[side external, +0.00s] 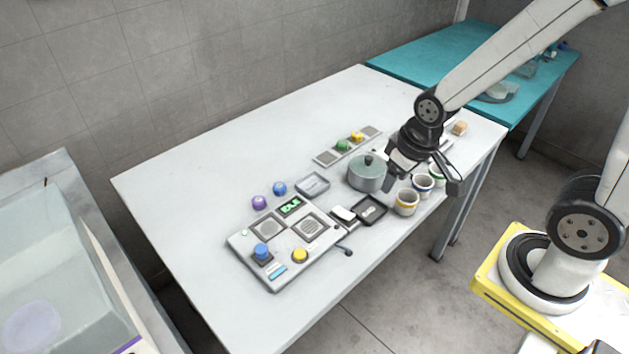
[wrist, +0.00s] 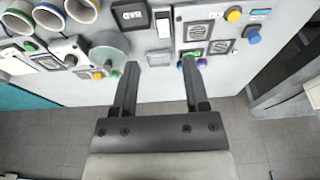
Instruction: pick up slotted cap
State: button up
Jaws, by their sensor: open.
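I cannot tell for sure which piece is the slotted cap; no slot is clear at this size. Small round caps are a purple one (side external: 259,202) and a blue one (side external: 279,188) on the white table, and a green one (side external: 343,146) and a yellow one (side external: 357,137) on a grey strip. The purple cap also shows in the wrist view (wrist: 202,63), by the right fingertip. My gripper (side external: 422,183) is open and empty, raised above the table's right part near the cups. In the wrist view its spread fingers (wrist: 160,63) have nothing between them.
A lidded grey pot (side external: 367,174) stands mid-table beside several cups (side external: 407,202). A control panel (side external: 285,240) with blue and yellow knobs, a small grey tray (side external: 313,184) and a black tray (side external: 369,209) lie near.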

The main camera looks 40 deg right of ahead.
jog(key=shift+o, duration=0.2)
jog(key=o, duration=0.4)
jog(key=shift+o, duration=0.2)
jog(key=n+y, duration=0.1)
jog(key=n, duration=0.3)
send_near(258, 199)
jog(key=f, duration=0.1)
jog(key=shift+f+t, duration=0.3)
jog(key=shift+x, duration=1.25)
jog(key=shift+f, duration=0.1)
